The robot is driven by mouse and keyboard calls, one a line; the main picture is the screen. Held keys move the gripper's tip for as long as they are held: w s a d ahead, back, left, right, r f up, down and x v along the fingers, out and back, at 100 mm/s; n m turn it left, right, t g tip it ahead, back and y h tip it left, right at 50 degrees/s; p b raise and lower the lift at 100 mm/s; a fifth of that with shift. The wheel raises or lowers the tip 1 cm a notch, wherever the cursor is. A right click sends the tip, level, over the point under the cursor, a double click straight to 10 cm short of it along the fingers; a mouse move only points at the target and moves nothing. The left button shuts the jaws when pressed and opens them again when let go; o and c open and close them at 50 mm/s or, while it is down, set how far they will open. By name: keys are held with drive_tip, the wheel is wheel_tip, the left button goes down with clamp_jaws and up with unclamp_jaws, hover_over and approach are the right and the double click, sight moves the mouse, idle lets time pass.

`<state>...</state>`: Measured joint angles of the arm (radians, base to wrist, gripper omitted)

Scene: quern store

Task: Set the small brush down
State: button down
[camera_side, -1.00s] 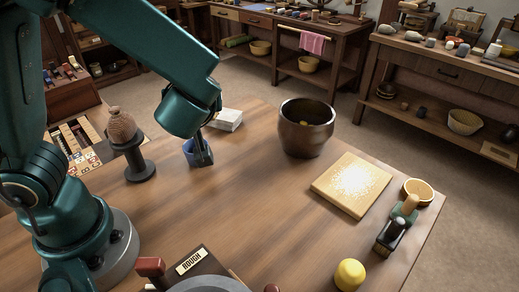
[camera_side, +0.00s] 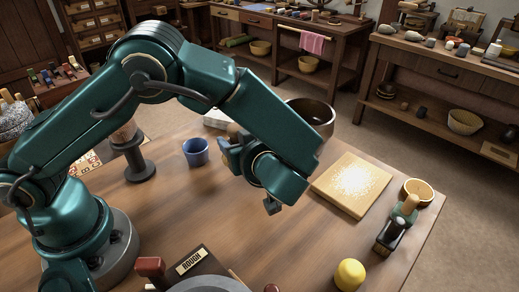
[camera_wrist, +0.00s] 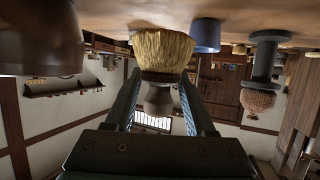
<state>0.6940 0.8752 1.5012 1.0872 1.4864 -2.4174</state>
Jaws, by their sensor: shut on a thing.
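My gripper (camera_wrist: 162,85) is shut on the small brush, which has tan bristles (camera_wrist: 163,50) and a brownish handle (camera_wrist: 158,98). The wrist view is upside down, with the table at its top, so the brush is upright with bristles toward the table. I cannot tell whether they touch it. In the side view my gripper (camera_side: 231,150) is right of the blue cup (camera_side: 196,152), apart from it, and the handle (camera_side: 234,130) shows above the jaws. The cup also shows behind the brush in the wrist view (camera_wrist: 206,36).
The dark bowl (camera_side: 318,118) stands behind my arm, partly hidden. A white block (camera_side: 215,119) lies behind the cup. A dark stand (camera_side: 140,167) is at left, a pale square board (camera_side: 353,185) at right, and a yellow knob (camera_side: 349,274) in front. The middle table is clear.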

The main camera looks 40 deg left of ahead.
drive_tip(key=shift+w+d+f, duration=0.25)
drive_tip(key=shift+d+f, duration=0.3)
drive_tip(key=shift+d, duration=0.1)
drive_tip(key=shift+f, duration=1.9)
drive_tip(key=shift+c, duration=1.1)
unclamp_jaws()
